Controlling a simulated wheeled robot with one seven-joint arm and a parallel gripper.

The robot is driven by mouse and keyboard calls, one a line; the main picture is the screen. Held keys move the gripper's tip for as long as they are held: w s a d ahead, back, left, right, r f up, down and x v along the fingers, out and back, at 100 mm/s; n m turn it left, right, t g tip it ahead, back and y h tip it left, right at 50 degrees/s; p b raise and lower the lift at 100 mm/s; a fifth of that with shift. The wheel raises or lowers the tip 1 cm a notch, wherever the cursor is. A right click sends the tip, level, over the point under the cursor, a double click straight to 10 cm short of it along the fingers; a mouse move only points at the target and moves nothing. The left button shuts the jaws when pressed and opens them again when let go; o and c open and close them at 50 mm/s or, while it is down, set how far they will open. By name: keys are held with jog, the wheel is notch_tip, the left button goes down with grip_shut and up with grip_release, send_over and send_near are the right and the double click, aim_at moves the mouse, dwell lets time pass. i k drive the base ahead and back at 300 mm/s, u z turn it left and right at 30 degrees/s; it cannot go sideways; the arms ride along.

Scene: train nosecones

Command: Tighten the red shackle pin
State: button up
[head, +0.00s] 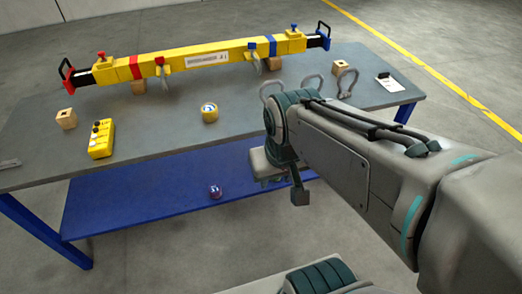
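A yellow beam (190,60) lies along the back of the grey table (165,112). At its left end is a dark shackle-like loop (67,77) with red on it. A small red knob (100,57) stands on top of the beam near that end, and a red band (136,67) wraps the beam. I cannot make out which red part is the shackle pin. My arm reaches in from the right, and my gripper (298,188) hangs over the table's front edge, far from the red end. Its fingers are mostly hidden and their opening is unclear.
Grey shackles (347,82) stand at the table's right, beside a wooden block (312,83) and a white card (389,83). A blue shelf (140,195) lies below.

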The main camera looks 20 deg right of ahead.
aim_at(160, 60)
jog(key=z, duration=0.55)
jog(key=k, duration=0.4)
jog(key=z, duration=0.2)
jog(key=i, duration=0.75)
jog(key=z, duration=0.9)
jog(key=i, duration=0.5)
jog(key=u, duration=0.5)
